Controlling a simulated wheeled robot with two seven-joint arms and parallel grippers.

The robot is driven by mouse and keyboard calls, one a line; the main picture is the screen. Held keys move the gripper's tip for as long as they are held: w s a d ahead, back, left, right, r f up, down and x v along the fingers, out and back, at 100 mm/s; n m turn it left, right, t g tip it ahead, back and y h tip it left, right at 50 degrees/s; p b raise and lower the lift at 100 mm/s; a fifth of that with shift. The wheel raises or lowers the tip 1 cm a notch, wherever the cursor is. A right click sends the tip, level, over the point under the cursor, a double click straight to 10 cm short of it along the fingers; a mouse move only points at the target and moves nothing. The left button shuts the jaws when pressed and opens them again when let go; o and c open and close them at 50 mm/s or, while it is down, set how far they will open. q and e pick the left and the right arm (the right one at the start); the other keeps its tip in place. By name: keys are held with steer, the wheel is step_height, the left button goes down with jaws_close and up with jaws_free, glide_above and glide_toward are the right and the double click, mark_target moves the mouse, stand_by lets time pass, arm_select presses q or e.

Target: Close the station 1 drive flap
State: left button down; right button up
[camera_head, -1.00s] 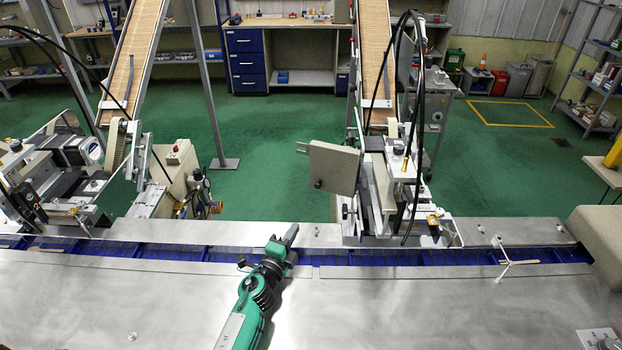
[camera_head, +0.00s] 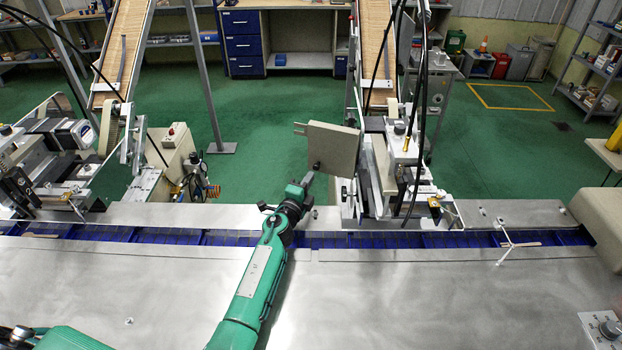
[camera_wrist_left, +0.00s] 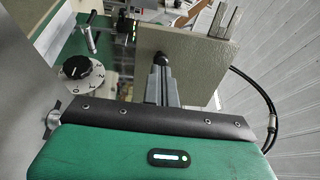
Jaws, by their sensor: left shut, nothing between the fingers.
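The drive flap, a beige panel (camera_head: 335,148) with a dark knob (camera_head: 316,166) near its lower left edge, stands open, swung out to the left of the right-hand machine (camera_head: 395,175). My left gripper (camera_head: 308,179) is shut and empty, its tip at or just short of the knob. In the left wrist view the flap (camera_wrist_left: 205,75) fills the middle. The closed fingers (camera_wrist_left: 162,80) point at its knob (camera_wrist_left: 161,58); I cannot tell whether they touch. My right gripper is not in view.
A steel table with a blue conveyor channel (camera_head: 400,240) runs below my left arm. A second machine (camera_head: 60,160) stands at the left. Black cables (camera_head: 420,110) hang by the right machine. A white rod stand (camera_head: 507,245) is at the right. Green floor left of the flap is open.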

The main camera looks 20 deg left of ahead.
arm_select(q)
steer(key=shift+w+d, duration=0.1)
steer(key=shift+w, duration=1)
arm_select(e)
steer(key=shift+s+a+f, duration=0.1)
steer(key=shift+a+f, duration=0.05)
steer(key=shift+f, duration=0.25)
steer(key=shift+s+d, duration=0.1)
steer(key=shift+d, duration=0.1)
arm_select(q)
steer(key=shift+b, duration=0.35)
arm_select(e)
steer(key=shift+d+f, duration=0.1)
